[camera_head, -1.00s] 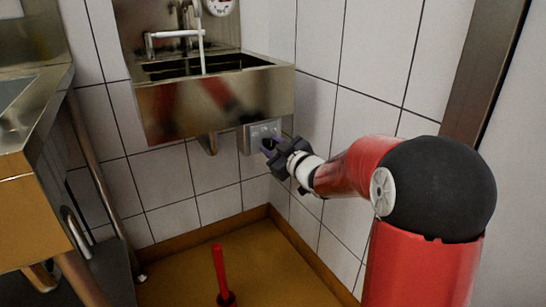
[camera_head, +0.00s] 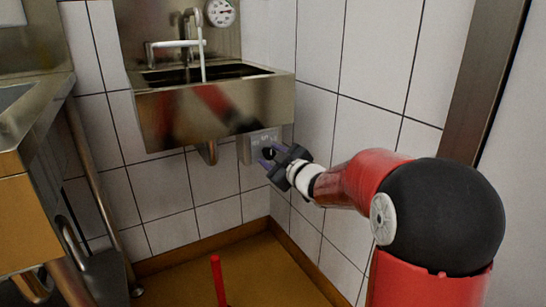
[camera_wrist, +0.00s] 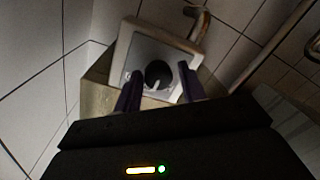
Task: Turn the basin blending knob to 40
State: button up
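The basin (camera_head: 205,100) is a steel sink on the tiled wall in the head view, with a white spout above it. Below its right end is a grey control box (camera_head: 245,149), whose face also shows in the wrist view (camera_wrist: 135,52). The dark round knob (camera_wrist: 158,74) sits on that face with a pale pointer mark; its scale numbers are too small to read. My gripper (camera_head: 268,158) is at the box. In the wrist view its two purple fingers (camera_wrist: 158,88) are open, one on each side of the knob. I cannot tell whether they touch it.
A round dial gauge (camera_head: 221,12) is above the basin. A drain pipe (camera_head: 207,152) hangs left of the box. The tiled wall (camera_head: 350,110) is close on the right. A steel counter (camera_head: 40,110) stands left, and a red upright handle (camera_head: 217,280) rises from the floor.

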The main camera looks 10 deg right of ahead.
jog(key=shift+o, duration=0.9)
jog(key=shift+r, duration=0.1)
jog(key=v, duration=0.7)
jog(key=shift+s+d+p, duration=0.15)
jog(key=shift+s+p, duration=0.15)
jog(key=shift+s, duration=0.1)
